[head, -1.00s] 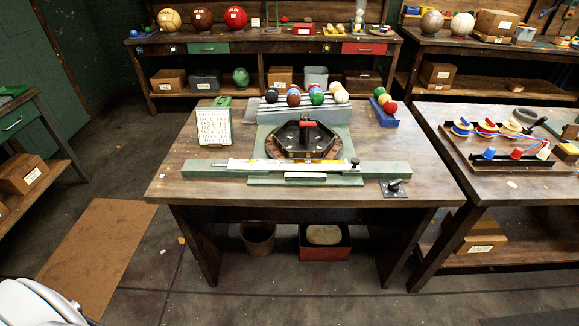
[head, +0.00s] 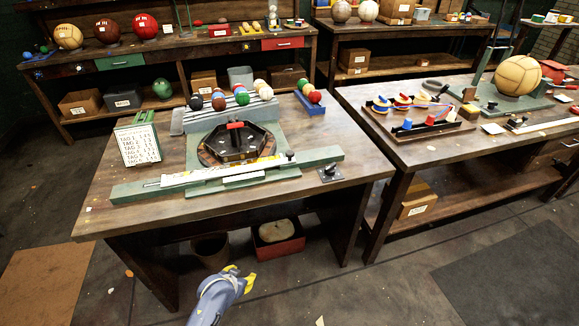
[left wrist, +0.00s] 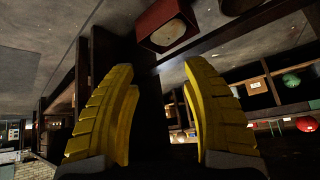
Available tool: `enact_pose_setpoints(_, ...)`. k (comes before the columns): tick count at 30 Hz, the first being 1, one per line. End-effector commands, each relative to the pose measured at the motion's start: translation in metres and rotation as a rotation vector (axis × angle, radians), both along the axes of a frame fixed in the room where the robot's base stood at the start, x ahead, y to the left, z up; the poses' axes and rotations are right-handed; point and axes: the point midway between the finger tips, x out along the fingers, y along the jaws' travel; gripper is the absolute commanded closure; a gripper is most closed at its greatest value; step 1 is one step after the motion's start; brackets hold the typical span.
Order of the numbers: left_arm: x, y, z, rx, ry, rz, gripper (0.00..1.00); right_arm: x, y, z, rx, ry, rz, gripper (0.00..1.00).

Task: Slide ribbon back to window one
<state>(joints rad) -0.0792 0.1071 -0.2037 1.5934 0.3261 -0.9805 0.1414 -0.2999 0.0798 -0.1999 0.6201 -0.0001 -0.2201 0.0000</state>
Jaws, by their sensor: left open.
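The ribbon (head: 215,172) looks like a white printed strip with yellow patches. It lies along a long green rail (head: 319,157) near the front of the middle table, and a dark knob stands at its right end. Behind it is a dark octagonal fixture with a red handle (head: 235,125). Any window marking is too small to read. My left gripper (head: 241,277) is low in front of the table, apart from the rail. Its yellow fingers are spread and empty in the left wrist view (left wrist: 158,75). My right gripper is not in view.
A tag board (head: 139,145) stands at the table's left. Several small balls sit on a rack (head: 215,112) at the back. A small black latch (head: 329,172) lies by the rail's right end. A red box (head: 278,240) and a bucket (head: 210,250) stand below.

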Motion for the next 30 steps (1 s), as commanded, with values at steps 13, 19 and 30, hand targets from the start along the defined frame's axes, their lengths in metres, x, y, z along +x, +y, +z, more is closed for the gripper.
enact_pose_setpoints(13, 0.063, -0.025, 0.237, -0.018, -0.269, -0.088, 0.52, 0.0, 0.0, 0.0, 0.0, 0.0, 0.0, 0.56)
enact_pose_setpoints(19, 0.077, -0.039, 0.309, -0.056, -0.359, -0.124, 0.52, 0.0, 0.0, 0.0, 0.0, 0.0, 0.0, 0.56)
enact_pose_setpoints(30, 0.126, -0.075, 0.379, -0.212, -0.433, -0.173, 0.52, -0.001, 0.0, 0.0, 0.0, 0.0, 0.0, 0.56)
